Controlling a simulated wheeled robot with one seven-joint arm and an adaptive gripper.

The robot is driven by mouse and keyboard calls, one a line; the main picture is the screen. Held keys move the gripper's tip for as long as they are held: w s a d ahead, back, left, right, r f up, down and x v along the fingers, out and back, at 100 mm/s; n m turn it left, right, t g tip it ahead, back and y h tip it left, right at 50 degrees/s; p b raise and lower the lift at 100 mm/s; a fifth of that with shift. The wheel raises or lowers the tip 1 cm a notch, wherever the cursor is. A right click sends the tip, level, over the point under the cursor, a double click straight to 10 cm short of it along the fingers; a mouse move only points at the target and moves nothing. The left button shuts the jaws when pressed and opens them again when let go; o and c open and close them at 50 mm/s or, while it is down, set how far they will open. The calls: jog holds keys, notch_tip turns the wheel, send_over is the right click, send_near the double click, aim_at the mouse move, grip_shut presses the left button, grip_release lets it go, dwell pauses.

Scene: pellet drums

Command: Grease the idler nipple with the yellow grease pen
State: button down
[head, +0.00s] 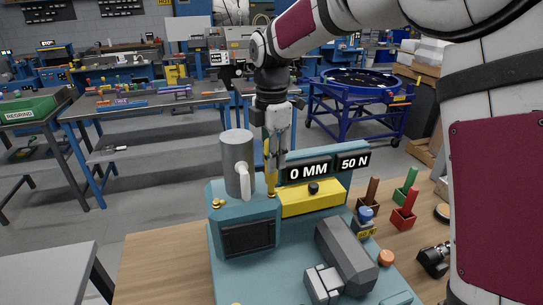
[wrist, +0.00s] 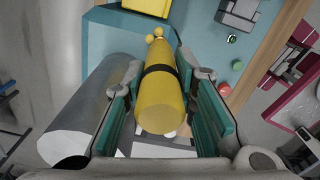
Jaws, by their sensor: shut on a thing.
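My gripper (head: 275,140) is shut on the yellow grease pen (head: 272,168), which points down, nearly upright. In the wrist view, the pen (wrist: 160,105) lies between the teal finger pads of my gripper (wrist: 161,72) and has a black band. Its lower end is at or just above the top of the teal machine (head: 240,205), beside the grey cylinder; I cannot tell if it touches. Small brass fittings (head: 217,203) sit on the machine's left top corner. In the wrist view, brass knobs (wrist: 155,35) show just past the pen's far end. I cannot tell which fitting is the idler nipple.
A grey cylinder (head: 237,160) with a light handle-like part stands close left of the pen. A display panel (head: 325,167) reads 0 MM and 50 N, above a yellow block (head: 312,201). Coloured holders (head: 404,217) and a grey block (head: 346,255) stand to the right.

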jog(key=shift+f, duration=0.1)
dwell(0.3)
jog(key=shift+r, duration=3.55)
